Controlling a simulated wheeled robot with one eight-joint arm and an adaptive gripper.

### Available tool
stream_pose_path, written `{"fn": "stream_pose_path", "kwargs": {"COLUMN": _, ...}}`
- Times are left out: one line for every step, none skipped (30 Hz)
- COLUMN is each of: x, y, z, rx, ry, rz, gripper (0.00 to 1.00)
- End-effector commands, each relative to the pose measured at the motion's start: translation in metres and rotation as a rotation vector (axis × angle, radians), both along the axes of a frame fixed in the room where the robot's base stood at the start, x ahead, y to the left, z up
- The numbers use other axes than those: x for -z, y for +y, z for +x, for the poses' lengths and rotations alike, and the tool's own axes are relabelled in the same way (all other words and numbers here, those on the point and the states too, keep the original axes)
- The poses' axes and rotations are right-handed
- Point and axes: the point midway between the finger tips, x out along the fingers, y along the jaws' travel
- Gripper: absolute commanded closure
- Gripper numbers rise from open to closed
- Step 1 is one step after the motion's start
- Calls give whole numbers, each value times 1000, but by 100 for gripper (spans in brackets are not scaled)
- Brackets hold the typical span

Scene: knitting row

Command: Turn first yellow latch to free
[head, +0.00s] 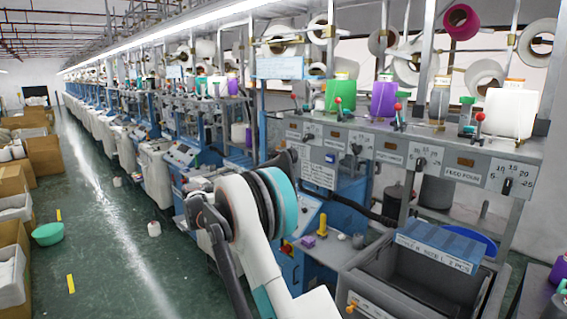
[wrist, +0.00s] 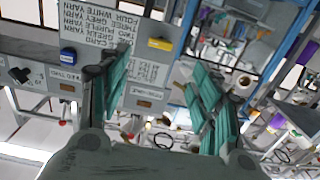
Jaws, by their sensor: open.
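A small yellow block, which looks like the yellow latch (wrist: 160,44), sits on the grey panel beside a printed card (wrist: 98,28) in the wrist view, which is turned upside down. I cannot tell which way the latch is turned. My gripper (wrist: 163,92) is open, with its two teal-padded fingers spread wide and nothing between them. The latch shows beyond the gap, apart from both fingers. In the head view my arm stands before the panel, and I cannot make out this latch there.
A blue block (wrist: 68,55) sits on the panel near the card. The grey panel (head: 435,157) carries red-topped levers (head: 397,118) and dials. A grey bin (head: 420,285) stands below it, with an orange-yellow fitting (head: 352,305) at its front. The green aisle floor (head: 120,255) is open on the left.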

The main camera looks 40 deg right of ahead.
Motion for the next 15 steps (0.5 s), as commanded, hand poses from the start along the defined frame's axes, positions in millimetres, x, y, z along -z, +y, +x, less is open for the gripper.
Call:
{"fn": "stream_pose_path", "kwargs": {"x": -2, "y": -2, "z": 3, "rx": 7, "ry": -14, "rz": -16, "gripper": 42}}
{"fn": "stream_pose_path", "kwargs": {"x": -2, "y": -3, "z": 4, "rx": 10, "ry": -21, "rz": -22, "gripper": 42}}
{"fn": "stream_pose_path", "kwargs": {"x": -1, "y": -4, "z": 5, "rx": 13, "ry": -27, "rz": -30, "gripper": 42}}
{"fn": "stream_pose_path", "kwargs": {"x": -1, "y": -5, "z": 6, "rx": 15, "ry": -32, "rz": -35, "gripper": 42}}
{"fn": "stream_pose_path", "kwargs": {"x": -1, "y": -7, "z": 6, "rx": 16, "ry": -35, "rz": -37, "gripper": 42}}
{"fn": "stream_pose_path", "kwargs": {"x": -1, "y": -9, "z": 7, "rx": 17, "ry": -37, "rz": -39, "gripper": 42}}
{"fn": "stream_pose_path", "kwargs": {"x": 0, "y": -11, "z": 7, "rx": 17, "ry": -38, "rz": -40, "gripper": 42}}
{"fn": "stream_pose_path", "kwargs": {"x": 0, "y": -14, "z": 7, "rx": 17, "ry": -38, "rz": -40, "gripper": 42}}
{"fn": "stream_pose_path", "kwargs": {"x": 0, "y": -19, "z": 7, "rx": 17, "ry": -38, "rz": -40, "gripper": 42}}
{"fn": "stream_pose_path", "kwargs": {"x": 0, "y": -24, "z": 7, "rx": 18, "ry": -37, "rz": -39, "gripper": 42}}
{"fn": "stream_pose_path", "kwargs": {"x": 0, "y": -29, "z": 7, "rx": 19, "ry": -37, "rz": -39, "gripper": 42}}
{"fn": "stream_pose_path", "kwargs": {"x": 0, "y": -36, "z": 8, "rx": 19, "ry": -37, "rz": -39, "gripper": 42}}
{"fn": "stream_pose_path", "kwargs": {"x": 0, "y": -42, "z": 9, "rx": 18, "ry": -37, "rz": -39, "gripper": 42}}
{"fn": "stream_pose_path", "kwargs": {"x": 0, "y": -48, "z": 9, "rx": 18, "ry": -37, "rz": -39, "gripper": 42}}
{"fn": "stream_pose_path", "kwargs": {"x": 0, "y": -56, "z": 9, "rx": 19, "ry": -37, "rz": -38, "gripper": 42}}
